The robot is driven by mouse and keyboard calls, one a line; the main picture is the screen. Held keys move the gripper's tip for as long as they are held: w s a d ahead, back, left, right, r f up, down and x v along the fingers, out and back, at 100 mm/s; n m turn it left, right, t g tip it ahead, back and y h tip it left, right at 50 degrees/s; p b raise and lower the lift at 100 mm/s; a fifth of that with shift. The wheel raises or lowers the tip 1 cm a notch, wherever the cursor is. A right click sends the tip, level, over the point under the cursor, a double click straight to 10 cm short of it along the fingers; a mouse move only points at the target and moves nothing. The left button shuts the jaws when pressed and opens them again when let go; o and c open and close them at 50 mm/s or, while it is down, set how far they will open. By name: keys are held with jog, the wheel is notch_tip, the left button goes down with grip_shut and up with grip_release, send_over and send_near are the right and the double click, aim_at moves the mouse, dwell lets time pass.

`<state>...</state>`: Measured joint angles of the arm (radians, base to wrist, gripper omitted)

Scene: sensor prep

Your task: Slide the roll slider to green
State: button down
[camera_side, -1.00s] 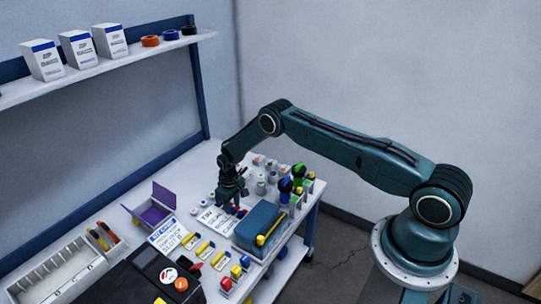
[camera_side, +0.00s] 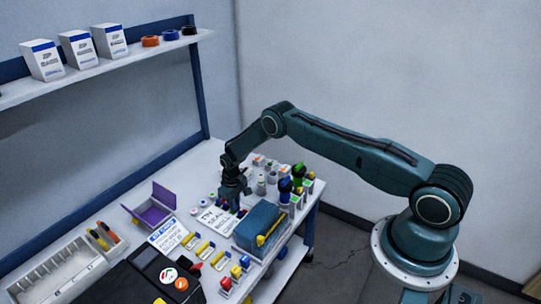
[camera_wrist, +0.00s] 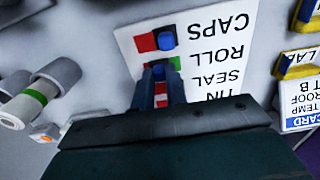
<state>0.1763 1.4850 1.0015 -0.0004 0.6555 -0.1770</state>
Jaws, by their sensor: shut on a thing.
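The white labelled slider panel (camera_wrist: 207,45) shows upside-down words in the wrist view, including CAPS, ROLL and SEAL. The roll slider is the row beside ROLL; its green end (camera_wrist: 176,63) shows just right of my fingertips. My gripper (camera_wrist: 160,74) is shut on the slider's blue knob, which is mostly hidden between the fingers. The caps slider (camera_wrist: 145,42) sits in the row above, with red at left and a blue knob. Red shows between my fingers lower down. In the side view my gripper (camera_side: 233,198) is low over the panel (camera_side: 208,215).
A blue box (camera_side: 262,222) stands right of the panel, close to my gripper. A green-striped roll (camera_wrist: 35,100) lies left in the wrist view. A purple open box (camera_side: 153,212) and yellow-handled parts stand nearby. Bottles with green and blue tops (camera_side: 298,172) stand behind.

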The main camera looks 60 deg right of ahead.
jog(key=shift+d, duration=0.85)
jog(key=c, duration=1.4)
grip_release()
jog(key=shift+a+r, duration=0.1)
jog(key=shift+r, duration=0.05)
jog(key=shift+r, duration=0.15)
notch_tip(320, 180, up, 13)
jog(key=shift+r, duration=0.15)
jog(key=shift+r, duration=0.1)
